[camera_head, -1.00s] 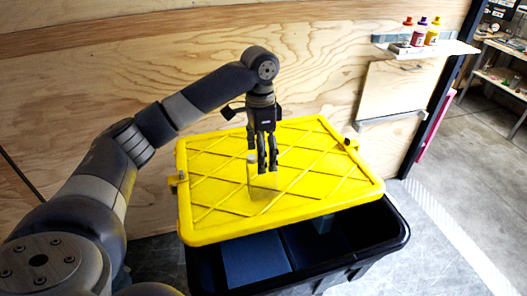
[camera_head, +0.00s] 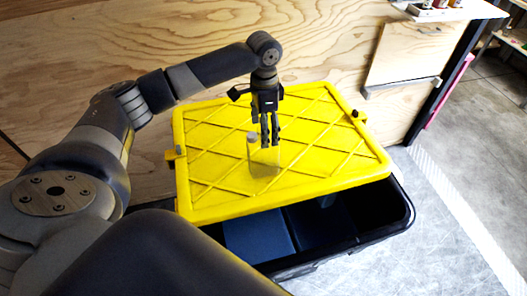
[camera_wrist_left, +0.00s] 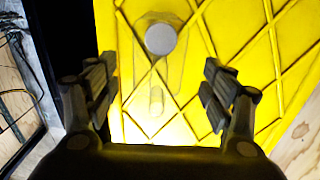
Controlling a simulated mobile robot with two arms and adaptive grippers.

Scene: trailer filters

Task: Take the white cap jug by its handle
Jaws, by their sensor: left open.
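The jug is clear and see-through, with a pale round cap (camera_head: 252,137). It stands on the yellow lid (camera_head: 213,142), and its clear body (camera_head: 264,172) is hard to make out. My left gripper (camera_head: 270,143) points down just right of the cap in the head view, its fingers overlapping the jug's upper part. In the left wrist view the cap (camera_wrist_left: 160,39) is ahead of the fingers. The faint handle (camera_wrist_left: 156,100) shows between the two spread fingers, which look empty. Whether a finger touches the jug cannot be told. My right gripper is not in view.
The yellow lid lies on a black tote (camera_head: 395,215) with blue items (camera_head: 257,238) inside. A plywood wall (camera_head: 130,60) stands behind. A shelf (camera_head: 455,12) with bottles is at the upper right. The floor to the right is clear.

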